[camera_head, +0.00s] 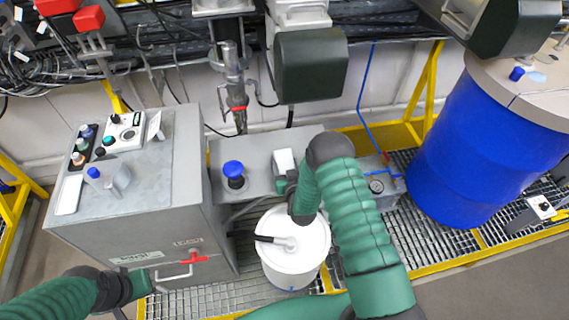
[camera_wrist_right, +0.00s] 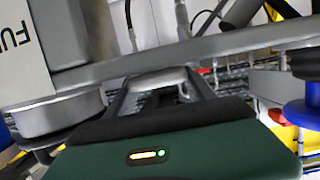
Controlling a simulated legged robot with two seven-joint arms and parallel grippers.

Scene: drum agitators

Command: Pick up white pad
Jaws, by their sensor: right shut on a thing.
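A small white pad (camera_head: 284,161) shows at the front of the grey bench, right at the tip of my right gripper (camera_head: 285,178). In the right wrist view the right gripper (camera_wrist_right: 158,88) has its two fingers on either side of a pale flat piece (camera_wrist_right: 157,78), which looks like the pad, and is shut on it. The gripper's green body hides the lower part of the pad. Whether the pad still touches the bench is unclear. My left gripper (camera_head: 138,284) is low at the left, in front of the grey cabinet; its fingers cannot be made out.
A white lidded bucket (camera_head: 292,250) stands just below the right gripper. A blue push button (camera_head: 233,172) is to its left on the bench. The grey control cabinet (camera_head: 150,215) with a red handle (camera_head: 185,260) stands at left, and a big blue drum (camera_head: 480,150) at right.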

